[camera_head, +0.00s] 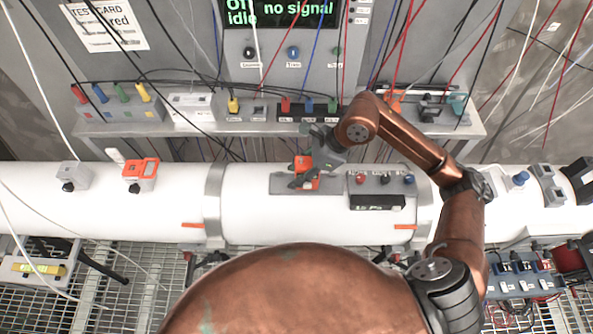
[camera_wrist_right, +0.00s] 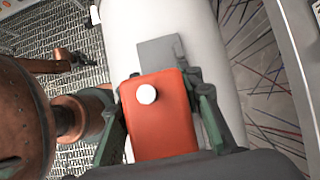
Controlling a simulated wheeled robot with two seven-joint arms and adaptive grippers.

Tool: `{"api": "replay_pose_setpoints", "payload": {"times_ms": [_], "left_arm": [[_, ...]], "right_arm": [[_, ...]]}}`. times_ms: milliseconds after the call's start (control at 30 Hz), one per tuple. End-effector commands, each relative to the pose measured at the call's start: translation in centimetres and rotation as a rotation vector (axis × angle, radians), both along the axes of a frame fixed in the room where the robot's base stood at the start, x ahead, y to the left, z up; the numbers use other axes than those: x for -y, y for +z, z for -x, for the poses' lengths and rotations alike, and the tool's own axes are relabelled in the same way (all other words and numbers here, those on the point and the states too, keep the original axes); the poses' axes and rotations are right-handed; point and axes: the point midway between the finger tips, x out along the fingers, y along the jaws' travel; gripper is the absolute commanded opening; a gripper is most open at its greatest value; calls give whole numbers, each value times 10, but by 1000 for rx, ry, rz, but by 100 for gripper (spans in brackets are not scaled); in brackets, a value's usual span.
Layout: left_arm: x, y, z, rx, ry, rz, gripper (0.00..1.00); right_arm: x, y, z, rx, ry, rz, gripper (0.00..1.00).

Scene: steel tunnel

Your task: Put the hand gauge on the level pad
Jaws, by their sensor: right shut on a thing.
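The hand gauge, an orange box (camera_head: 307,173), is between the fingers of my right gripper (camera_head: 304,178), over the white pipe in the head view. In the right wrist view my right gripper (camera_wrist_right: 165,95) is shut on the orange gauge (camera_wrist_right: 160,118), one green-grey finger on each side. The gauge has a round white knob on its near face. A flat grey pad (camera_head: 333,187) lies on top of the pipe under the gripper; its grey surface (camera_wrist_right: 160,52) shows just beyond the gauge in the wrist view. I cannot tell whether gauge and pad touch. My left gripper is out of view.
Right of the pad is a grey box (camera_head: 382,185) with coloured knobs and a black display. Another orange device (camera_head: 140,174) and a grey block (camera_head: 76,176) sit left on the pipe (camera_head: 110,210). Behind is a shelf (camera_head: 190,129) with sockets; cables hang around.

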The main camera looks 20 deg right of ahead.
Motion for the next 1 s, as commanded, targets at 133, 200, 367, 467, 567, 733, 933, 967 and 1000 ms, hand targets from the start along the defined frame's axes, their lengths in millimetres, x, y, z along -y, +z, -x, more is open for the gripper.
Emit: {"api": "replay_pose_setpoints", "payload": {"times_ms": [133, 200, 367, 467, 567, 733, 933, 967, 1000], "left_arm": [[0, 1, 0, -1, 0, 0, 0], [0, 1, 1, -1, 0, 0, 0], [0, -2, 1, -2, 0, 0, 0], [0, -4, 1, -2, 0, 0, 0], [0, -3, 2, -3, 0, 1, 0], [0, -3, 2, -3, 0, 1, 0], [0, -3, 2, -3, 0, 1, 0], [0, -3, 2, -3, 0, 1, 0], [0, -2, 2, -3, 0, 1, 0]], "right_arm": [[0, -2, 0, 2, 0, -1, 0], [0, -2, 0, 2, 0, -1, 0], [0, -5, 0, 2, 0, -1, 0], [0, -6, 0, 0, 0, 0, 35], [0, -5, 0, 0, 0, 0, 42], [0, -5, 0, 1, -1, 0, 52], [0, -5, 0, 1, -1, 0, 52], [0, -5, 0, 1, -1, 0, 52], [0, -4, 0, 1, -1, 0, 52]]}}
